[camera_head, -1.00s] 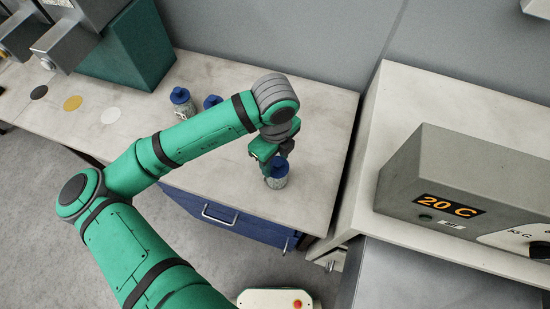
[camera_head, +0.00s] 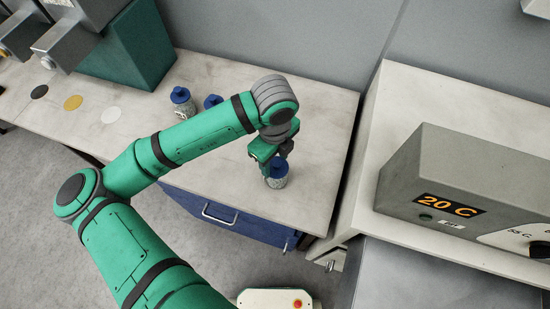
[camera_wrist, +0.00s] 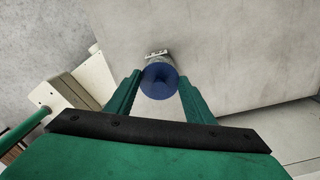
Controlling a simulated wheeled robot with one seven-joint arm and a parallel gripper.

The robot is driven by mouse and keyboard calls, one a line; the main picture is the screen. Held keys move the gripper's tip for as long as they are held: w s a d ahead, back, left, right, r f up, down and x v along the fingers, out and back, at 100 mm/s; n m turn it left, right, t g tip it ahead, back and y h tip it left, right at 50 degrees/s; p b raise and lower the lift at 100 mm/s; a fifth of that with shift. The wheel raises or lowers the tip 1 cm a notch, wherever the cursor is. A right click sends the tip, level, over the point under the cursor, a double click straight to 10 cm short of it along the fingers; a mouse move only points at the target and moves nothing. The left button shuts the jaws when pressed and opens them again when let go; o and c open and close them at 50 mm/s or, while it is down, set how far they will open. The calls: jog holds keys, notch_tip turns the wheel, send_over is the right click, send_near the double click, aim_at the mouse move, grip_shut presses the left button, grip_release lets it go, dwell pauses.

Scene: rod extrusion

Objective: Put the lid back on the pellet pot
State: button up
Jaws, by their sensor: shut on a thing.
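The pellet pot (camera_head: 278,182) is a speckled clear pot standing upright near the front of the worktop, below my gripper (camera_head: 272,158). Its blue lid (camera_head: 276,167) sits at the pot's mouth, in line with it. In the wrist view the blue lid (camera_wrist: 160,82) is between the two green fingers of my gripper (camera_wrist: 160,88), which is shut on it. A bit of the pot with a pale label (camera_wrist: 157,54) shows past the lid; the rest is hidden under it. I cannot tell whether the lid is fully seated.
Two other blue-lidded pots, one (camera_head: 182,100) and another (camera_head: 212,101), stand farther back, partly behind my arm. Black, yellow and white discs (camera_head: 73,103) lie at left. A grey unit reading 20 C (camera_head: 450,205) stands right. The worktop (camera_head: 318,130) right of the pot is clear.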

dwell(0.4)
jog(key=o, duration=1.6)
jog(key=shift+r, duration=3.5)
grip_shut()
jog(key=shift+d, duration=0.1)
